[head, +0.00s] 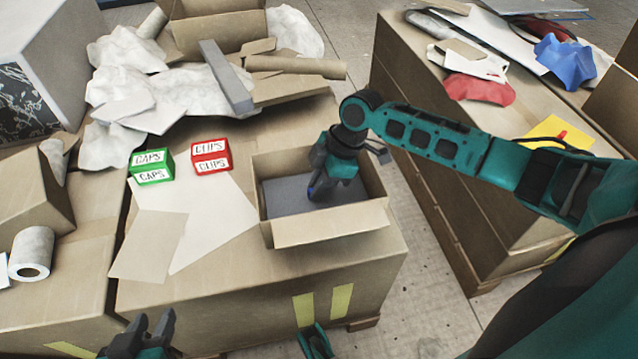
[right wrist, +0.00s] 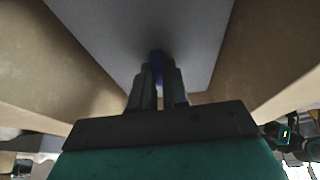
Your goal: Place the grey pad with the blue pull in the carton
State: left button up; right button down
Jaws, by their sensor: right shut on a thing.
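The grey pad (head: 287,197) lies within the walls of the open carton (head: 330,228), seen in the head view. Its blue pull (head: 316,183) is largely hidden by my right gripper (head: 322,190), which reaches into the carton from above. In the right wrist view, the right gripper (right wrist: 158,82) is shut on the blue pull (right wrist: 157,62), with the grey pad (right wrist: 140,30) spread beyond it and carton walls on both sides. I cannot tell whether the pad touches the carton floor. My left gripper (head: 146,335) is open and empty at the bottom left of the head view.
A green CAPS box (head: 151,167) and a red CLIPS box (head: 211,157) stand left of the carton, by flat sheets (head: 150,246). Crumpled paper, a grey bar (head: 226,77) and a cardboard tube (head: 296,66) lie behind. Another cardboard-topped stack (head: 450,125) stands at right.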

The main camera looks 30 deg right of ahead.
jog(key=c, duration=1.1)
grip_release()
pick_arm(q)
jog(key=r+p, duration=0.1)
jog(key=p, duration=0.1)
jog(key=a+r+p, duration=0.1)
jog(key=shift+s+p, duration=0.35)
jog(key=shift+p, duration=0.05)
pick_arm(e)
jog(key=v, duration=1.2)
jog(key=shift+r, duration=0.1)
jog(key=shift+s, duration=0.1)
